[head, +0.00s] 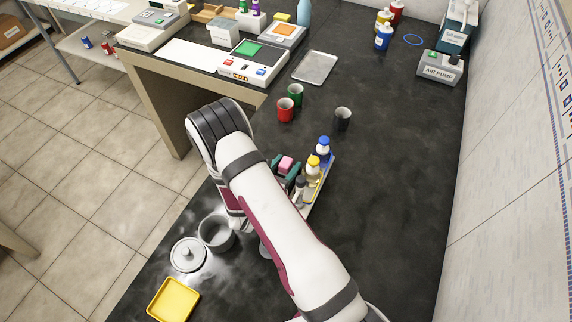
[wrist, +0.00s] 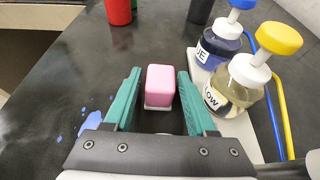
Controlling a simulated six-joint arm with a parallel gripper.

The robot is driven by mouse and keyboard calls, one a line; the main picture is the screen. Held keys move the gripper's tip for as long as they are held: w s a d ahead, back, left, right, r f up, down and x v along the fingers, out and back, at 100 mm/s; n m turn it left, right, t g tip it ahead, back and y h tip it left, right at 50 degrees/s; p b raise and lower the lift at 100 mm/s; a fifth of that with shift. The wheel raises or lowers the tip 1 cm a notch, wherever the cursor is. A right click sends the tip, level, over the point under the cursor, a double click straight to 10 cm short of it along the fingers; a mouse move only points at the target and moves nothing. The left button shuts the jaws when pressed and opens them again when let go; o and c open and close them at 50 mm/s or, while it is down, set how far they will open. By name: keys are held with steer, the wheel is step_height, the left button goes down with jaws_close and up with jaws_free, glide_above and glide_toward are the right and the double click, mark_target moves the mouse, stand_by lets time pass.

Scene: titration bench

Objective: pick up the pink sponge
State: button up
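The pink sponge (wrist: 160,84) is a small block with a pale underside, seen in the wrist view between the tips of my gripper's two green fingers. My gripper (wrist: 152,98) is open, with a gap showing between the sponge and each finger. In the head view the sponge (head: 286,163) shows just past my arm, between the green fingers of my gripper (head: 284,167). How high the sponge sits relative to the fingertips is hard to tell.
A blue-capped bottle (wrist: 219,42) and a yellow-capped bottle (wrist: 242,80) stand close on the right, on a pale tray (wrist: 238,125). Red (head: 285,109), green (head: 295,95) and dark (head: 342,118) cups stand farther back. Blue spots (wrist: 90,122) mark the bench left of my gripper.

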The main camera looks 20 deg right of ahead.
mark_target(285, 161)
jaws_close()
step_height(285, 161, up, 15)
stand_by(0.6)
steer(key=shift+a, duration=0.1)
steer(key=w+a+f, duration=0.1)
steer(key=a+f, duration=0.1)
steer(key=f, duration=0.2)
steer(key=w+a+f, duration=0.1)
steer(key=w+f, duration=0.1)
steer(key=f, duration=0.2)
steer(key=w+a+f, duration=0.1)
steer(key=a+f, duration=0.1)
steer(key=f, duration=0.1)
steer(key=shift+w+a+f, duration=0.3)
steer(key=shift+f, duration=0.75)
